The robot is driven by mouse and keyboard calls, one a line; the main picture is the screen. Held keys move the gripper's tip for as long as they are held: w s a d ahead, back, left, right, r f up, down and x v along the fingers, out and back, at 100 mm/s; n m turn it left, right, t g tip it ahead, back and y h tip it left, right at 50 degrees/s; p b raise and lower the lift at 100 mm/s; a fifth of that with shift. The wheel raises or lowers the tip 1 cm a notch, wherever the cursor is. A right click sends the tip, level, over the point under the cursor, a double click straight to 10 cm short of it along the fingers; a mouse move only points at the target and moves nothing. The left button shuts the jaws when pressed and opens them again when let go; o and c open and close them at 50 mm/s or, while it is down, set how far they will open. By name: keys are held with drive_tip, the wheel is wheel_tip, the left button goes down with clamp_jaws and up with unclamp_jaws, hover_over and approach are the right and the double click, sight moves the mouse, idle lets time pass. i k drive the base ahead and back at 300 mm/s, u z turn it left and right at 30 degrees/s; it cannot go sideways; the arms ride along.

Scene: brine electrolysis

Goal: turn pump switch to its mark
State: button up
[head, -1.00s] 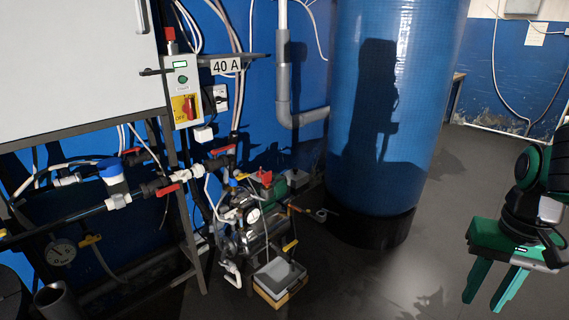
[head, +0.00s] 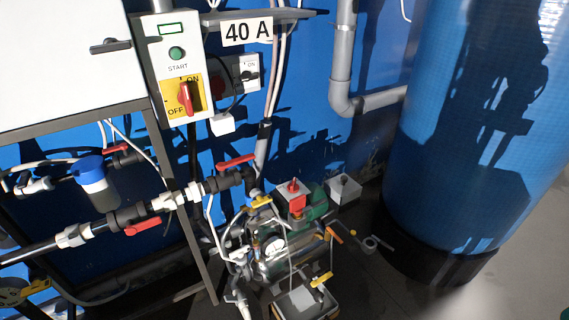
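The pump (head: 285,250) stands low in the middle, with pipes and a gauge around it. On top of it is a small grey and red box with a red knob (head: 293,187); its marking is too small to read. On the grey control box (head: 172,60) a red rotary handle (head: 185,98) sits on a yellow plate with ON and OFF; it looks near upright. Beside it is a small white switch with a black knob (head: 248,74) and an ON label. I cannot tell which is the pump switch.
A large blue tank (head: 480,120) fills the right side. A white cabinet (head: 60,60) is at the upper left. Pipes with red-handled valves (head: 235,161) cross in front of the wall. A tray (head: 300,303) lies by the pump. Some floor is bare at lower right.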

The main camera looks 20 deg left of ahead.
sight(293, 187)
drive_tip(key=u, duration=0.45)
drive_tip(key=i, duration=0.95)
drive_tip(key=u, duration=0.45)
